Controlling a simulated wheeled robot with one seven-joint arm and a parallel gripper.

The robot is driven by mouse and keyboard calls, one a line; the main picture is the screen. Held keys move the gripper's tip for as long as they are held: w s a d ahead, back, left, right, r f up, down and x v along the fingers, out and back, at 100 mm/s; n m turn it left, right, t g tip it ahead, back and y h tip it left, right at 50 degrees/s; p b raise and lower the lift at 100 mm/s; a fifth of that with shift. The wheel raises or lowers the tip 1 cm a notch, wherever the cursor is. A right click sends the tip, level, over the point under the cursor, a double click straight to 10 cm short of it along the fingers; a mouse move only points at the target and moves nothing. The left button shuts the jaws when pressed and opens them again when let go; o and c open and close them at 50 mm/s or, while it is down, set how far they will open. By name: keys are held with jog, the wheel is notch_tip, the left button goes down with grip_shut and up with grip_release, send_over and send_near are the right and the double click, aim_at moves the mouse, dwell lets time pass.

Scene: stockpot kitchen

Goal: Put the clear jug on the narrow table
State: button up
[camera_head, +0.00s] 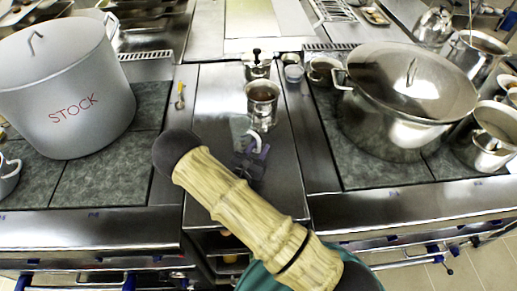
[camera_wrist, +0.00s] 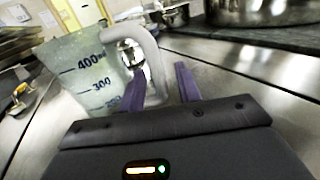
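The clear jug (camera_wrist: 88,72) has dark measuring marks and a pale handle (camera_wrist: 150,62). It stands on the steel counter between the two hobs. In the head view the jug (camera_head: 240,128) is faint and partly hidden by its handle and my gripper. My gripper (camera_wrist: 162,82) has purple fingers, one on each side of the handle's lower part. A gap shows between the handle and the right finger, so the fingers look open. In the head view my gripper (camera_head: 250,158) is at the near side of the jug. I cannot pick out a narrow table.
A metal pot of brown liquid (camera_head: 262,98) stands just behind the jug. A large STOCK pot (camera_head: 70,90) is on the left hob, and a lidded steel pot (camera_head: 390,125) is on the right hob. A small spoon (camera_head: 180,95) lies left. Bare steel (camera_head: 285,185) shows to the right.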

jog(key=b+v, duration=0.3)
jog(key=v, duration=0.9)
jog(key=shift+f, duration=0.1)
jog(key=s+d+r+m+g+h, duration=0.1)
jog(key=d+m+g, duration=0.1)
jog(key=d, duration=0.1)
jog(key=s+d+r+m+g+h, duration=0.1)
jog(key=d+m+g, duration=0.2)
jog(key=d, duration=0.1)
jog(key=d+r+m+g+h, duration=0.1)
jog(key=d+m+g+h, duration=0.1)
jog(key=d+g, duration=0.1)
jog(key=shift+s+d+r+m, duration=0.1)
jog(key=shift+s+d+m, duration=0.15)
jog(key=shift+s+m, duration=0.15)
jog(key=s+d+r+m+g+y, duration=0.2)
jog(key=s+d+m+g+y, duration=0.3)
jog(key=s+m+g, duration=0.4)
notch_tip(320, 180, up, 9)
jog(key=w+d+m+t+y, duration=0.1)
jog(key=m+t+y, duration=0.3)
jog(key=m+y, duration=0.4)
jog(key=m, duration=0.4)
jog(key=shift+m, duration=0.4)
